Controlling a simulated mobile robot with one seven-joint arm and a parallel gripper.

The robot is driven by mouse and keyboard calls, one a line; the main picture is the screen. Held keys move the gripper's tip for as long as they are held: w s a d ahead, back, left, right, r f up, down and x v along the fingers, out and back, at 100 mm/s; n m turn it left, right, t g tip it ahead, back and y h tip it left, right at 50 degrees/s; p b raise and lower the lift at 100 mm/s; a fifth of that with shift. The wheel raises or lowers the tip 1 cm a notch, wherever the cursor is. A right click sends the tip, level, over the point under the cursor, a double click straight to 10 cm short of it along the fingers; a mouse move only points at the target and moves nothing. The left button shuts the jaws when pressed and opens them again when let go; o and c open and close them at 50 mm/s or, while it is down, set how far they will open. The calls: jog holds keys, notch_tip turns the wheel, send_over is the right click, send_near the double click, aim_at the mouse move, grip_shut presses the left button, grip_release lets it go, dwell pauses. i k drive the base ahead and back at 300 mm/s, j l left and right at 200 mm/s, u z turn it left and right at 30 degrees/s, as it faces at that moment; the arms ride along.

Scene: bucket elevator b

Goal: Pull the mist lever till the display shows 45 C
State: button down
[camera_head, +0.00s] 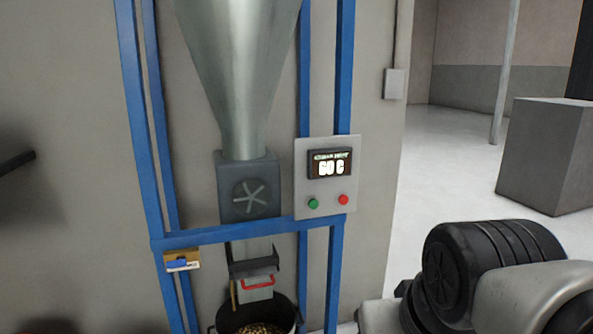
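The display (330,163) is on a grey control panel fixed to the blue frame. Nothing in view is clearly marked as the mist lever. A dark bar (15,162) juts in at the left edge, and a red handle (258,284) sits on the chute below the fan box; I cannot tell whether either is the lever. My arm shows at the lower right, and my gripper is out of view.
A metal hopper (238,70) narrows into a dark fan box (249,187). Below, a black bucket (287,313) holds grain. The panel has a green button (313,203) and a red button (343,199). A grey block (548,155) stands at right, with open floor beside it.

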aim_at(180, 261)
jog(key=i+u, duration=0.3)
jog(key=i, duration=0.65)
